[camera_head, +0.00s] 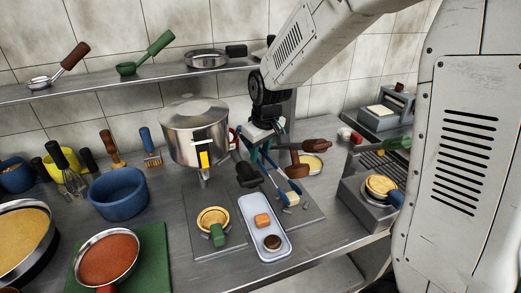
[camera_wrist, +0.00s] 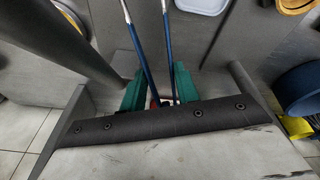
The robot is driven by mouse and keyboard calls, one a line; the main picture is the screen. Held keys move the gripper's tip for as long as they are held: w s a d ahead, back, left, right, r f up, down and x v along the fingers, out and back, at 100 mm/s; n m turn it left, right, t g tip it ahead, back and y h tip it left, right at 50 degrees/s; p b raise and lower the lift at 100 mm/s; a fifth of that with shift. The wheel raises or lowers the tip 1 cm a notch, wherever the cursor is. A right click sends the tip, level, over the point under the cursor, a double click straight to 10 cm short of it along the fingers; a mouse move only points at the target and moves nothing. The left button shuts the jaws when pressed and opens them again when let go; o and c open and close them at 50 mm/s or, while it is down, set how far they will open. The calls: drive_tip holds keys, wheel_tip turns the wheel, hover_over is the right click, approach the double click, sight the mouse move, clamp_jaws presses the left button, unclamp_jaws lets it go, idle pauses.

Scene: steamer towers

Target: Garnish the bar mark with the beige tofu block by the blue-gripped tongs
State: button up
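My gripper (camera_head: 262,148), with teal fingers, points down over the counter, right of the steel pot. The tongs with blue grips (camera_head: 276,170) are between its fingers and slant down to the right. In the wrist view the gripper (camera_wrist: 158,88) has the two blue tong arms (camera_wrist: 148,45) between its fingers, spread apart away from me. A small beige block (camera_head: 293,199) shows at the tong tips on a grey mat; I cannot tell whether the tips touch it. Small grey pieces lie near it. I cannot make out the bar mark clearly.
A white tray (camera_head: 245,203) left of the tong tips holds an orange block (camera_head: 262,220) and a dark round piece (camera_head: 272,243). A green-handled round pan (camera_head: 213,216) is left of it. A steel pot (camera_head: 194,135) stands behind, and a scale-like device (camera_head: 371,203) is right.

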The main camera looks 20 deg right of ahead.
drive_tip(key=c, duration=0.4)
drive_tip(key=shift+o, duration=0.2)
drive_tip(key=shift+r, duration=0.1)
drive_tip(key=shift+w+v, duration=0.15)
drive_tip(key=shift+v, duration=0.55)
drive_tip(key=shift+w+v, duration=0.15)
drive_tip(key=shift+v, duration=0.55)
